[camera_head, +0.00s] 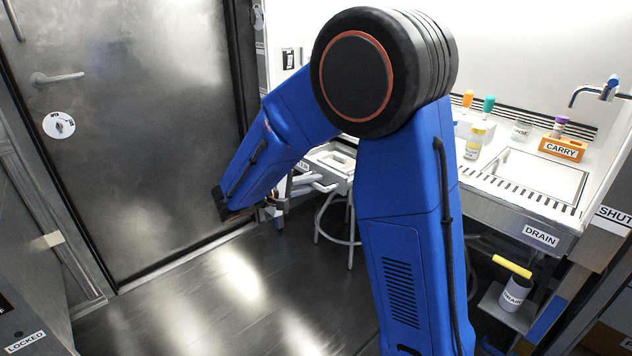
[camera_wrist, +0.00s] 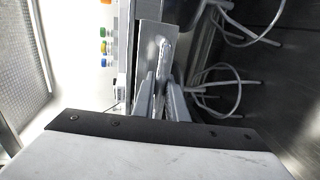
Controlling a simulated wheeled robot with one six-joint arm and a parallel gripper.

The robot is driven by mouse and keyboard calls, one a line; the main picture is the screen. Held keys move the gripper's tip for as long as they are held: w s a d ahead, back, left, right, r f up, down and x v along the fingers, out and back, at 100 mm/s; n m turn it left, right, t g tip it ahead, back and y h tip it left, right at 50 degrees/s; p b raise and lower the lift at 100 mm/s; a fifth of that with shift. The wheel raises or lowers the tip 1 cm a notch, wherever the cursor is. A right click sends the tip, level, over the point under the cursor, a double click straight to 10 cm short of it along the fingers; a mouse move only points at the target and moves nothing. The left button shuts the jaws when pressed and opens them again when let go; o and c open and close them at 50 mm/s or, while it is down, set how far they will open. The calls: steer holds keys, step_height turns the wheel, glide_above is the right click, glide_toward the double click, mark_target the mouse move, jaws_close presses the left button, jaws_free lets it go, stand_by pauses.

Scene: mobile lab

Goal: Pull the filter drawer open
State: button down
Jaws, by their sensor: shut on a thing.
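The filter drawer (camera_head: 336,157) shows in the head view between my blue arm links, below the bench, with a label ending in "ER" at its left. It appears to stand out from the bench front, but my arm hides much of it. My gripper (camera_head: 312,184) is at its front, partly hidden by the arm. In the wrist view, the two grey fingers of my gripper (camera_wrist: 160,98) are closed on a pale bar, the drawer handle (camera_wrist: 163,58), in front of a grey metal panel.
A stool (camera_head: 335,225) is below the drawer. A metal door (camera_head: 130,110) is at left, with open floor before it.

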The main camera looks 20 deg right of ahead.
steer(key=c, duration=1.8)
jaws_free()
steer(key=shift+o, duration=0.2)
steer(key=v, duration=1.7)
steer(key=shift+a, duration=0.2)
